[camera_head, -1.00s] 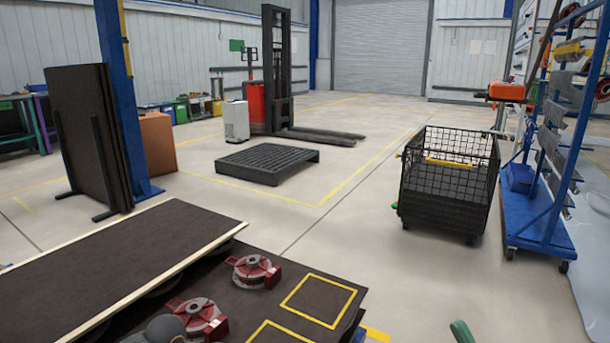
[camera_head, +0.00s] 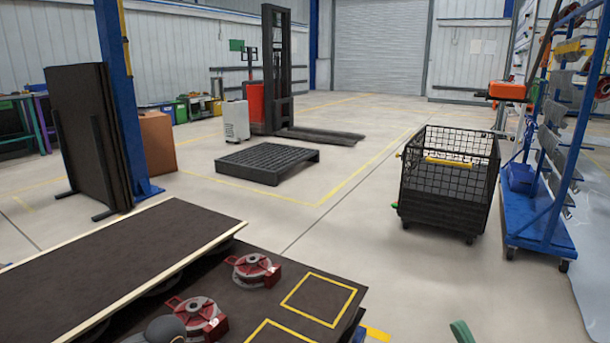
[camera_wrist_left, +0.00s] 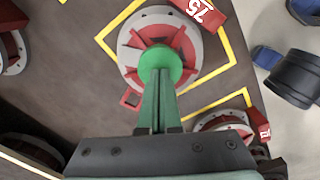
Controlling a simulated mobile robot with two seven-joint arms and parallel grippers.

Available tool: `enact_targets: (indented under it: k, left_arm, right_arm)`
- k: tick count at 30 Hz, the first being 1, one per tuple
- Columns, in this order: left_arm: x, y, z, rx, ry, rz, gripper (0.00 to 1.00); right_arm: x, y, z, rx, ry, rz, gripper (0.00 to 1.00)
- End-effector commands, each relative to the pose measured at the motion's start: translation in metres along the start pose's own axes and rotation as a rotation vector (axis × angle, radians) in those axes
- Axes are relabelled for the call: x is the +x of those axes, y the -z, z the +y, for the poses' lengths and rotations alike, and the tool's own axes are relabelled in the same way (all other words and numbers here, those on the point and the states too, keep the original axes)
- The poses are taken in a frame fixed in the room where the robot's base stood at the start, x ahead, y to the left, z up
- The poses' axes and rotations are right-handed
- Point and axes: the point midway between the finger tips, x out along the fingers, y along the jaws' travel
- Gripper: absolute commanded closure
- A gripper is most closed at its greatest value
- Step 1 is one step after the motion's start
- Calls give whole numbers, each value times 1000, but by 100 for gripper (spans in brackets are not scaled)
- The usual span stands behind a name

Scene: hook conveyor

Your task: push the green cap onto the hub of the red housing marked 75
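The red and grey housing marked 75 (camera_wrist_left: 190,42) lies inside a yellow outline in the left wrist view, its number tag at the top. The round green cap (camera_wrist_left: 160,62) is in front of the middle of this housing and hides its hub. I cannot tell whether the cap touches the hub or is just above it. My left gripper (camera_wrist_left: 158,95) has its green fingers close together at the cap, shut on it.
Two other red housings (camera_head: 253,270) (camera_head: 198,317) sit on the dark table beside a raised dark board (camera_head: 110,260). One yellow-outlined square (camera_head: 320,299) is empty. Another housing (camera_wrist_left: 222,128) lies close by in the left wrist view. A wire cart (camera_head: 448,190) stands beyond the table.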

Motion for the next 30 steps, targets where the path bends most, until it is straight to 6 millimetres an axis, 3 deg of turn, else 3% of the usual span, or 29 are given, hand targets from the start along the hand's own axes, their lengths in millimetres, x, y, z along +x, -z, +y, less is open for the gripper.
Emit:
enact_targets:
  k: [16,22,30]
  left_arm:
    - [12,0,0,0,0,-1,100]
    - [4,0,0,0,0,-1,100]
    - [-24,0,0,0,0,-1,100]
  right_arm:
    - [-6,-6,-3,0,0,0,12]
    - [-1,-1,0,0,0,0,12]
    - [15,14,6,0,0,0,12]
